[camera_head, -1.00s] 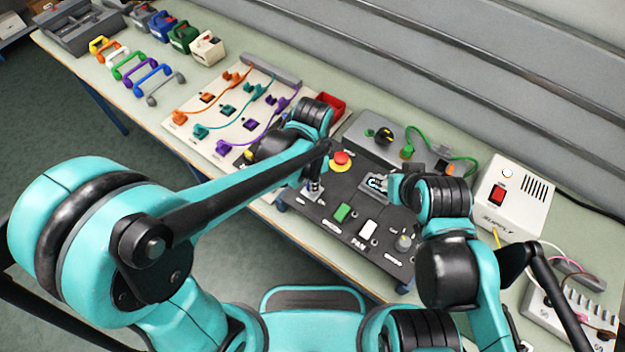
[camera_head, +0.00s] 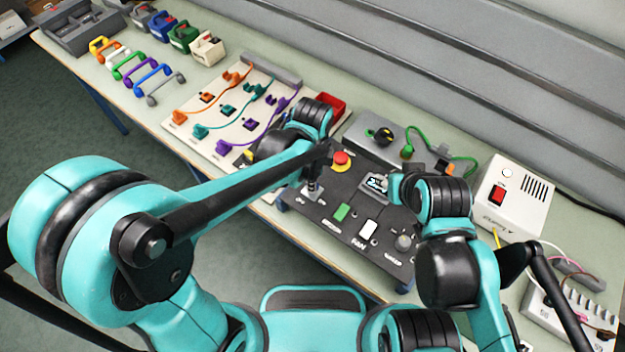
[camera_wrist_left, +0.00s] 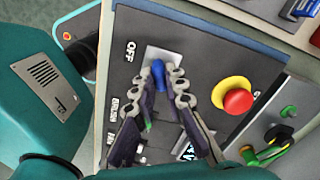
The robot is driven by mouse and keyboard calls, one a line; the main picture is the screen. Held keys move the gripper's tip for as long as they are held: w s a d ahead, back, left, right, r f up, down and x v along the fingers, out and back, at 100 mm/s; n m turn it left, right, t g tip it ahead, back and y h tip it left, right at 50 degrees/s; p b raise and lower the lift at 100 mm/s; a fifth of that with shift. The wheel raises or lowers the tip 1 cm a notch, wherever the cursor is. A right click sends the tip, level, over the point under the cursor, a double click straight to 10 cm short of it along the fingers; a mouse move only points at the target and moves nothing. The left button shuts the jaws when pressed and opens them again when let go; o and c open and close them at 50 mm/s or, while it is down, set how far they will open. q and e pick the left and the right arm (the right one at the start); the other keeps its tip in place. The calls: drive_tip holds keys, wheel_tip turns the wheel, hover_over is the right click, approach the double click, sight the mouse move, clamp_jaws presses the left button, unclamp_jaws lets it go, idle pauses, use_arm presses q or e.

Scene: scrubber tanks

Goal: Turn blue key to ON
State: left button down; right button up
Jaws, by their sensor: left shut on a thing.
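The blue key (camera_wrist_left: 158,72) stands in a pale square plate (camera_wrist_left: 166,58) on the dark control panel. The word OFF shows beside the plate in the left wrist view; an ON label is not visible to me. My left gripper (camera_head: 313,188) is over the panel's left part, and in the left wrist view its fingertips (camera_wrist_left: 165,80) are closed around the key. The key's lower part and slot are partly hidden by the fingers.
A red emergency button (camera_head: 341,159) on a yellow base sits close to the left gripper. A green switch (camera_head: 342,212), a white switch (camera_head: 368,229) and a knob (camera_head: 403,242) are on the panel. A white supply box (camera_head: 515,196) stands to the right.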

use_arm(q)
drive_tip(key=c, duration=1.6)
unclamp_jaws()
drive_tip(key=shift+o, duration=0.2)
drive_tip(key=shift+r, duration=0.1)
wheel_tip(320, 180, up, 12)
